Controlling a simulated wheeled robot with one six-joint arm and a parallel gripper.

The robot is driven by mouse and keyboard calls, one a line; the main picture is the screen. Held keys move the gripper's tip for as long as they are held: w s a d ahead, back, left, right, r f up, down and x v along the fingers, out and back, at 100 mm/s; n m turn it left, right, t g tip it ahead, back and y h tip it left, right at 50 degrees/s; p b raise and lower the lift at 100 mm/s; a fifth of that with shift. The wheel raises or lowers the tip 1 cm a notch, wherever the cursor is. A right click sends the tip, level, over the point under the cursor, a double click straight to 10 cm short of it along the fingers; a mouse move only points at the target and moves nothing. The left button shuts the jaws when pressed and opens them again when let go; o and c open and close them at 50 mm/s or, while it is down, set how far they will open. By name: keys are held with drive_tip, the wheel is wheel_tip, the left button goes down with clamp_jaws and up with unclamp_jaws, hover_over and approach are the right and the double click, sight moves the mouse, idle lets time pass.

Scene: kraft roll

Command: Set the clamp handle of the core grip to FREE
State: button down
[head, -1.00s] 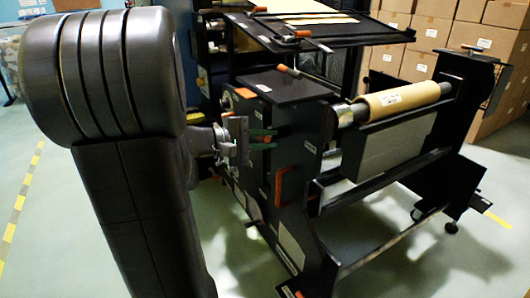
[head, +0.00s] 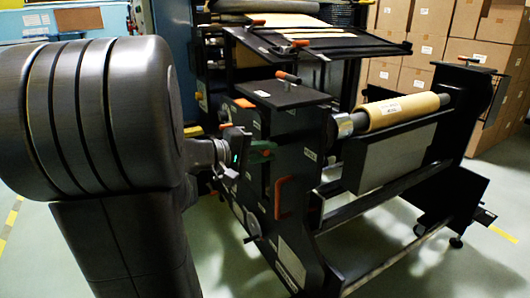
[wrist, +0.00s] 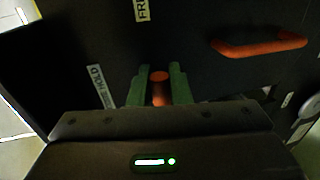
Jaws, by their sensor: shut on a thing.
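The clamp handle (wrist: 159,88) shows in the wrist view as an orange-red rounded end between the two green fingers of my gripper (wrist: 160,90). My gripper is shut on it. The rest of the handle is hidden behind the fingers and the gripper body. A white FREE label (wrist: 142,10), partly cut off, is at the top of the dark panel, and a HOLD label (wrist: 101,88) is to the left of the fingers.
An orange D-shaped pull (wrist: 258,43) is on the panel to the right; it also shows in the head view (head: 283,197). A kraft roll (head: 401,112) lies on the shaft beyond the side panel. Cartons (head: 423,22) are stacked behind. Floor is clear at the lower right.

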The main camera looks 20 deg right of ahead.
drive_tip(key=shift+f, duration=0.1)
drive_tip(key=c, duration=1.4)
unclamp_jaws()
drive_tip(key=p+v, duration=0.4)
drive_tip(key=v, duration=0.9)
drive_tip(key=shift+a, duration=0.4)
drive_tip(key=shift+d, duration=0.1)
drive_tip(key=b+x, duration=0.3)
drive_tip(key=x, duration=0.8)
drive_tip(key=shift+d, duration=0.2)
drive_tip(key=shift+b+x, duration=0.5)
drive_tip(key=shift+x, duration=0.6)
